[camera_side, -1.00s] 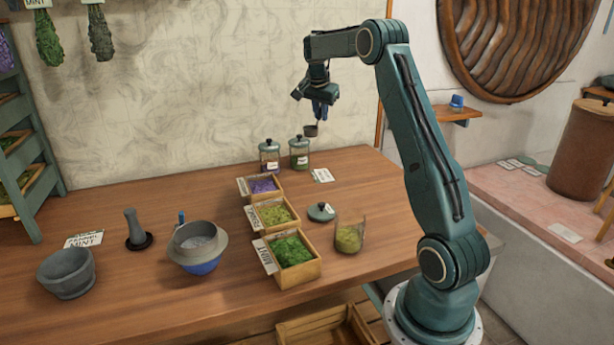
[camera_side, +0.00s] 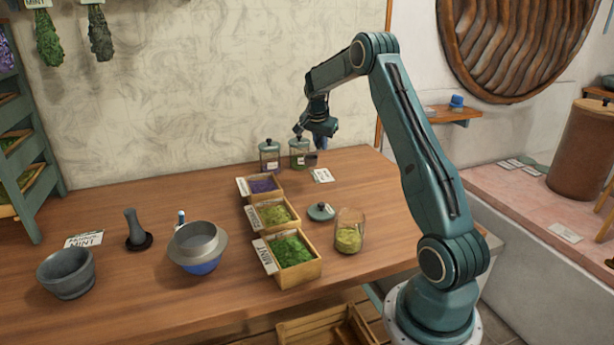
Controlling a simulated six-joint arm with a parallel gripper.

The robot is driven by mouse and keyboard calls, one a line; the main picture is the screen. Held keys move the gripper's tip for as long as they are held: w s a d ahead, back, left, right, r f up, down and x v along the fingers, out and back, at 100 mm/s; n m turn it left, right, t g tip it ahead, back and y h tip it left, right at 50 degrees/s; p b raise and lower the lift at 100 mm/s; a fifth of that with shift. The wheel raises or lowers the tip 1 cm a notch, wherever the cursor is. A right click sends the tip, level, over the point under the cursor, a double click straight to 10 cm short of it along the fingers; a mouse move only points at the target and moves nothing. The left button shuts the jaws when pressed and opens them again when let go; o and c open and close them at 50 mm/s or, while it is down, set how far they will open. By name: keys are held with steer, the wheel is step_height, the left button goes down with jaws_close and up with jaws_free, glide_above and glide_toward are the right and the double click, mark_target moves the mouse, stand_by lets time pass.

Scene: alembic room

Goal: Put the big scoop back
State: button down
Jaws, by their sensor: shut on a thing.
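My gripper (camera_side: 320,138) is at the back of the table, low over the area just right of the back jars. It is shut on the big scoop, whose small dark cup (camera_side: 311,160) shows just below the jaws. The cup hangs beside the right-hand jar (camera_side: 299,153) and partly overlaps it in view. I cannot tell whether the cup touches the jar or the table. The scoop's handle is mostly hidden by the gripper. A white card (camera_side: 322,175) lies on the table just below and right of the cup.
A second lidded jar (camera_side: 269,157) stands to the left. Wooden boxes of purple, yellow-green and green herbs (camera_side: 292,251) run toward the front. An open glass jar (camera_side: 349,232) and a loose lid (camera_side: 320,211) are beside them. A sieve bowl (camera_side: 197,245) and mortar (camera_side: 67,272) stand left.

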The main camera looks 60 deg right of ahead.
steer(key=shift+f, duration=5)
steer(key=shift+f, duration=0.1)
steer(key=c, duration=1.4)
jaws_free()
steer(key=shift+v, duration=6.15)
